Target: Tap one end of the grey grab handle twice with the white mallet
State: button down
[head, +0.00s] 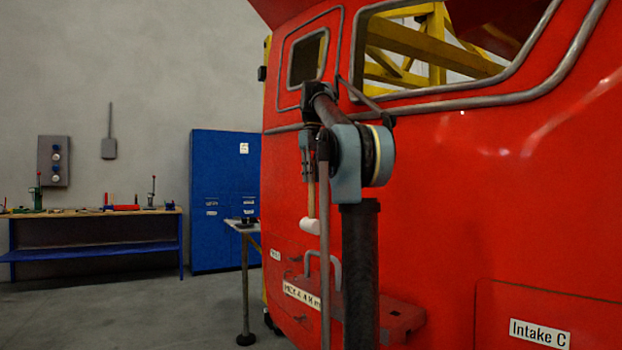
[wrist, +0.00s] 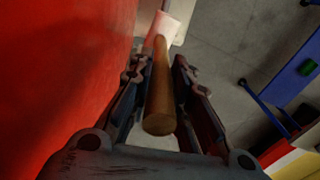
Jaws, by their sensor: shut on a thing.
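The white mallet has a pale wooden handle and a white head (head: 310,225). My gripper (head: 310,178) is shut on the handle, and the mallet hangs nearly upright with its head down. In the wrist view the wooden handle (wrist: 161,95) lies between my gripper's fingers (wrist: 160,68), with the white head (wrist: 164,28) beyond them against the red wall. A grey grab handle (head: 337,272), bent like an upturned U, stands on the red nosecone below the mallet head. A small gap shows between them in the head view. A long upright bar hides part of the handle.
The red nosecone (head: 440,220) fills the right side, with a ledge (head: 400,318) low down. A small table (head: 243,224), a blue cabinet (head: 225,180) and a workbench (head: 95,213) stand behind to the left. The floor (head: 130,310) at left is clear.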

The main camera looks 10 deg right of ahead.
jog(key=shift+f, duration=2.7)
jog(key=shift+s+f, duration=0.15)
jog(key=shift+f, duration=0.15)
jog(key=shift+r, duration=0.2)
jog(key=shift+r, duration=0.55)
jog(key=shift+f, duration=0.65)
dwell(1.8)
jog(key=shift+r, duration=2.95)
